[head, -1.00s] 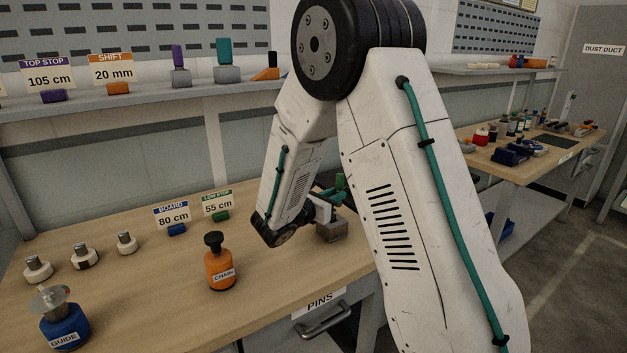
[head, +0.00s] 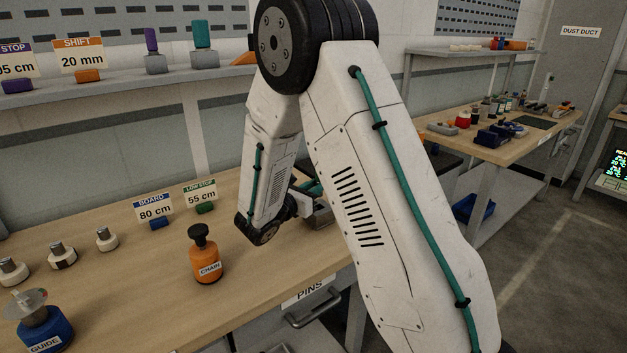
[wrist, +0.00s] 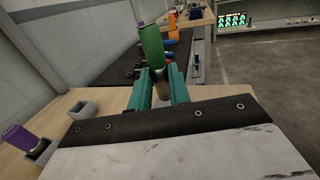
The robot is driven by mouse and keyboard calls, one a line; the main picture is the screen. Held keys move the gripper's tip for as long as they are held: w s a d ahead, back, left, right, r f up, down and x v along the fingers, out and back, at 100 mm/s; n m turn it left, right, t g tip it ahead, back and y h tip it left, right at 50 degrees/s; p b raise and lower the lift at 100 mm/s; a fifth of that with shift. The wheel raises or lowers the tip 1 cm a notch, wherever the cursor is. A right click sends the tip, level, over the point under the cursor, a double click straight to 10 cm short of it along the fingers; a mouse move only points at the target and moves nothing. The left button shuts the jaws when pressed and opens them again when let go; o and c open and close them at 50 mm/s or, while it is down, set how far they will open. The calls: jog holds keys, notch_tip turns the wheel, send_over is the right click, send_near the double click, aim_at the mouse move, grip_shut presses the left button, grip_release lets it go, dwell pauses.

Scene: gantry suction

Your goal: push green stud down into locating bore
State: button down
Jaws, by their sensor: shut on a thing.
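The green stud (wrist: 152,47) shows in the wrist view with its green grip beyond my fingertips. Its metal shank (wrist: 160,83) sits between the two teal fingers of my gripper (wrist: 159,90), which is shut on it. In the head view my gripper (head: 310,187) is mostly hidden behind my own arm. A grey block (head: 321,216) shows just below it there, partly covered. In the wrist view a small grey block (wrist: 88,109) with a hollow top stands left of my gripper. The stud's lower end and any bore under it are hidden, so I cannot tell whether it is seated.
A purple stud (wrist: 18,137) stands in another grey block at the wrist view's left. The orange CHAIN bottle (head: 206,256) stands on the bench left of my arm. BOARD (head: 155,209) and LOW STOP (head: 200,194) signs stand behind it. Bare bench lies around the bottle.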

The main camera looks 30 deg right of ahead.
jog(key=shift+f, duration=1.25)
jog(key=shift+f, duration=2.05)
jog(key=c, duration=1.2)
grip_release()
jog(key=shift+c, duration=0.2)
jog(key=shift+a, duration=0.15)
jog(key=v, duration=0.7)
jog(key=shift+s+a, duration=0.15)
jog(key=shift+a, duration=0.1)
